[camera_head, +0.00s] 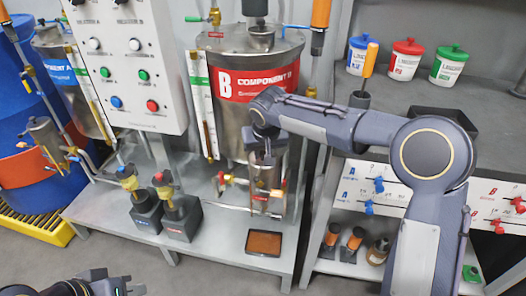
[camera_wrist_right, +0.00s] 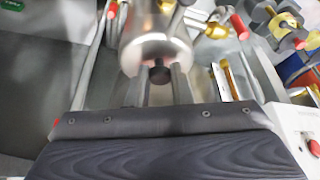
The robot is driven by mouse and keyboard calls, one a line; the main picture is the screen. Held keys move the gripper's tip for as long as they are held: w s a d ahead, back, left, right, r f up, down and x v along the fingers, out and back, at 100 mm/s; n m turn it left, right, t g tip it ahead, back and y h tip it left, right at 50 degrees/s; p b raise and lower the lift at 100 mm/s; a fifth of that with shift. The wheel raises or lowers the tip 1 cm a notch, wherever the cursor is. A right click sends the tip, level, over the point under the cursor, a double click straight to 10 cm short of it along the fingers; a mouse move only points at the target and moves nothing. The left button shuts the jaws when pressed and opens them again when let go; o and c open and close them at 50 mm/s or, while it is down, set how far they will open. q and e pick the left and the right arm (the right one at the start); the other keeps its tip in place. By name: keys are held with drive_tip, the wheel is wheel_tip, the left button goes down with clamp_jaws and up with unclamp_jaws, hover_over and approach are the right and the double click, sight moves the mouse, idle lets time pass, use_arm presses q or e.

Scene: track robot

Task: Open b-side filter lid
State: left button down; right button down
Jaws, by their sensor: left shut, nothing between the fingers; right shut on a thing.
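The B tank (camera_head: 262,120), steel with a red "COMPONENT B" band, stands at the centre in the head view. Below it, the b-side filter (camera_head: 258,178) is partly hidden by my right arm. My right gripper (camera_head: 263,158) is down at the filter. In the right wrist view, a shiny metal cylinder, apparently the filter (camera_wrist_right: 155,40), has a black knob (camera_wrist_right: 159,73) at its near end. My right gripper (camera_wrist_right: 160,88) has its fingers on both sides of this knob and is shut on it. Whether the lid is loose cannot be told. My left gripper (camera_head: 115,286) is shut and empty at bottom left.
A brown-filled tray (camera_head: 264,244) lies on the metal platform below the filter. Valves and pipes with a red handle (camera_head: 222,178) crowd the filter. The control panel (camera_head: 128,70) and two pumps (camera_head: 180,215) stand left. A shelf with tubs (camera_head: 405,60) is right.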

drive_tip(key=shift+r+p, duration=0.25)
drive_tip(key=shift+p, duration=0.25)
drive_tip(key=w+r+g+p, duration=0.1)
drive_tip(key=p, duration=0.4)
drive_tip(key=w+r+g+p, duration=0.1)
drive_tip(key=p, duration=0.4)
drive_tip(key=shift+w+d+g+y+p, duration=0.3)
drive_tip(key=shift+d+g+y, duration=0.1)
drive_tip(key=shift+w+d+p, duration=0.1)
drive_tip(key=shift+w+p, duration=0.15)
drive_tip(key=shift+p, duration=0.1)
drive_tip(key=shift+w+d+r+p, duration=0.1)
drive_tip(key=shift+w+d+p, duration=0.1)
drive_tip(key=shift+w+p, duration=0.35)
drive_tip(key=shift+w+d+p, duration=0.2)
drive_tip(key=shift+w+p, duration=0.15)
drive_tip(key=shift+w, duration=0.25)
